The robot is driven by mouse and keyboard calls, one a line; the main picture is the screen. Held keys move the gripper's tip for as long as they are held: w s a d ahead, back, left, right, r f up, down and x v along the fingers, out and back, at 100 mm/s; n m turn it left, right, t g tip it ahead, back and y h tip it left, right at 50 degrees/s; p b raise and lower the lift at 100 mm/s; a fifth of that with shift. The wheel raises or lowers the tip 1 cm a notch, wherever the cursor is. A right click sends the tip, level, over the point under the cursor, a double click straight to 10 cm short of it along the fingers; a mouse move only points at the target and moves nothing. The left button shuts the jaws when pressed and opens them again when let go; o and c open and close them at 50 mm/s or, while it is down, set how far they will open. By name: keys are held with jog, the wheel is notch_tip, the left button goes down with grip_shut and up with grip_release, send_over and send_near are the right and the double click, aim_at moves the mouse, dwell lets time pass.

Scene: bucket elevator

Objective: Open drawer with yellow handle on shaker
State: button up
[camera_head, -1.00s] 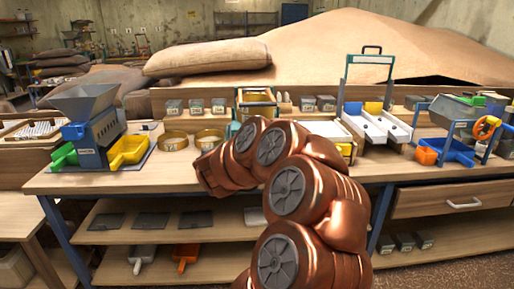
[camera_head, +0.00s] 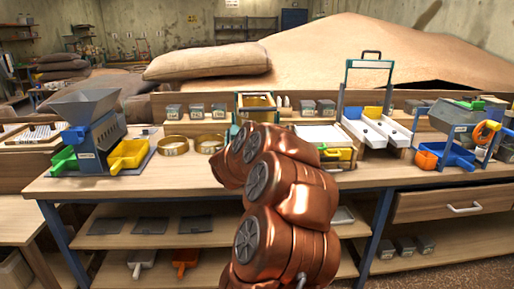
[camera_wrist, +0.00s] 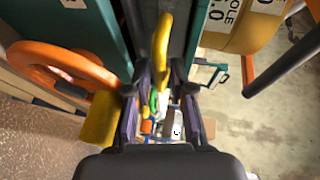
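In the wrist view, my gripper (camera_wrist: 155,95) has its two dark fingers spread apart. A curved yellow handle (camera_wrist: 163,45) stands between and just beyond the fingers, in front of a dark panel; I cannot tell whether they touch it. A teal panel (camera_wrist: 75,25) is on the left, and yellowish labelled parts (camera_wrist: 240,25) are at upper right. In the head view, a teal-framed unit with a yellowish top (camera_head: 256,102), possibly the shaker, stands behind my copper arm. The arm hides its lower part and my gripper.
An orange ring (camera_wrist: 65,65) and a yellow block (camera_wrist: 98,120) lie left of my gripper. On the workbench (camera_head: 190,185) stand a grey hopper machine (camera_head: 95,125), brass sieves (camera_head: 173,145), a white-tray stand (camera_head: 368,125) and a blue-framed machine (camera_head: 460,125).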

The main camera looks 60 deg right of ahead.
jog(key=shift+c, duration=0.3)
grip_shut()
dwell(0.3)
